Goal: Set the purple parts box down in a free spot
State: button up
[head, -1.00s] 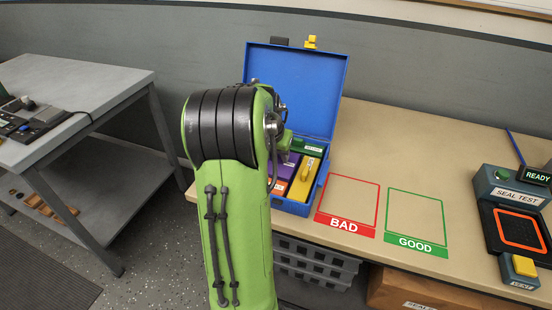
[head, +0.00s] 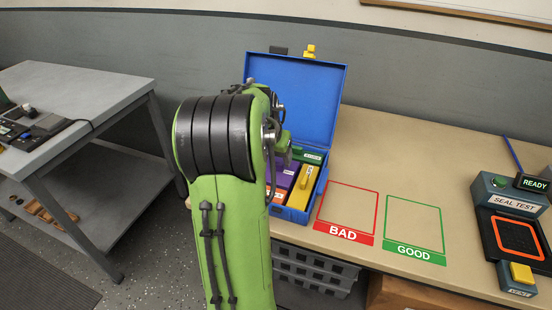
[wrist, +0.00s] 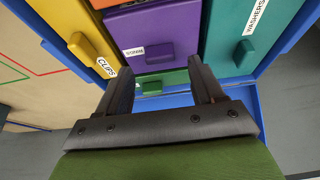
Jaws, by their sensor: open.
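The purple parts box (wrist: 150,28) sits in the open blue case (wrist: 252,95), with a raised grip and a white label on top. In the head view the purple box (head: 289,168) shows partly behind my arm, inside the blue case (head: 299,214). My gripper (wrist: 158,68) is open and empty. Its fingertips are apart, near the purple box's lower edge in the wrist view, with the purple grip just beyond the gap between them. I cannot tell how high the fingers are above it.
Yellow clips (wrist: 82,38), teal washers (wrist: 240,35), orange (wrist: 70,5) and green (wrist: 165,80) boxes surround the purple one. The BAD (head: 348,208) and GOOD (head: 414,224) outlines on the bench are empty. A seal tester (head: 512,215) stands at right. Bare bench lies behind the outlines.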

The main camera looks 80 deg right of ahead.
jog(key=p+v, duration=0.2)
jog(key=v, duration=0.6)
jog(key=shift+r, duration=0.3)
jog(key=shift+w+a, duration=0.1)
jog(key=w+a+r+n+t+y, duration=0.15)
jog(key=w+a+n, duration=0.5)
jog(key=a, duration=0.65)
jog(key=w+a+r+n+t+y, duration=0.1)
jog(key=w+a+r+n+t, duration=0.15)
jog(key=w+a+n, duration=0.75)
jog(key=s+a+f+n+t+y, duration=0.1)
jog(key=s+a, duration=0.3)
jog(key=a, duration=0.4)
jog(key=s+a+f+n+t+y, duration=0.1)
jog(key=s+a, duration=0.4)
jog(key=a, duration=0.4)
jog(key=shift+a+f, duration=0.35)
jog(key=shift+n, duration=0.25)
notch_tip(320, 180, up, 12)
jog(key=p, duration=1.2)
jog(key=shift+r, duration=0.15)
